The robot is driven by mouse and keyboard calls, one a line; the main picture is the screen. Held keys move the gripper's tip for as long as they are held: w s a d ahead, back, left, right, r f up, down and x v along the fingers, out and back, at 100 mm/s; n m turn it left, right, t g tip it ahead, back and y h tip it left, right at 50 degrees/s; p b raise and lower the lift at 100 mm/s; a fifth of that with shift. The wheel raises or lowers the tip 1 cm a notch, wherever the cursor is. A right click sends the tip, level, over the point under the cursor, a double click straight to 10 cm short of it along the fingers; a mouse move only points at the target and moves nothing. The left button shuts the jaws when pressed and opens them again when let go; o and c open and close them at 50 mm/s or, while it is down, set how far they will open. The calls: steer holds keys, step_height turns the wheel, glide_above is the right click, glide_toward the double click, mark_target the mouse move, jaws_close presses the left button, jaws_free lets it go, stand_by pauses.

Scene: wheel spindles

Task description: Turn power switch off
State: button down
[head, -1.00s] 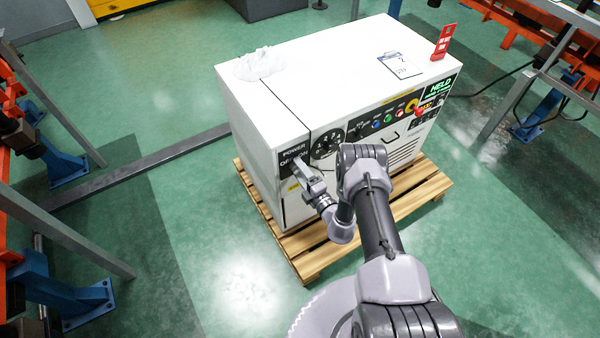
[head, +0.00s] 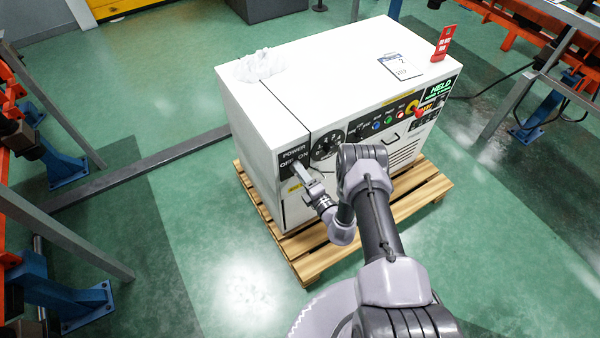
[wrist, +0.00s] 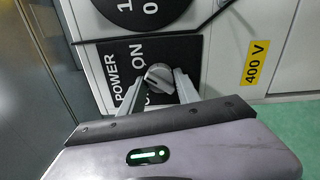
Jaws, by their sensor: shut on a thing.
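The power switch is a round grey knob (wrist: 159,76) on a black plate (wrist: 171,49) marked POWER and ON in the wrist view. The rest of the lettering is partly hidden by a finger. My gripper (wrist: 159,88) is shut on the knob, with one finger on each side of it. In the head view my gripper (head: 301,172) is at the black POWER plate (head: 291,153), marked OFF and ON, on the front left of the white cabinet (head: 310,75). The knob itself is hidden there by my gripper.
A black numbered dial (head: 327,145) sits right of the power plate. Coloured buttons (head: 389,117) lie further right. The cabinet stands on a wooden pallet (head: 310,262), with open green floor in front.

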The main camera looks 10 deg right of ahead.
steer(key=shift+n+b, duration=0.7)
steer(key=shift+n, duration=7.5)
steer(key=c, duration=0.9)
jaws_free()
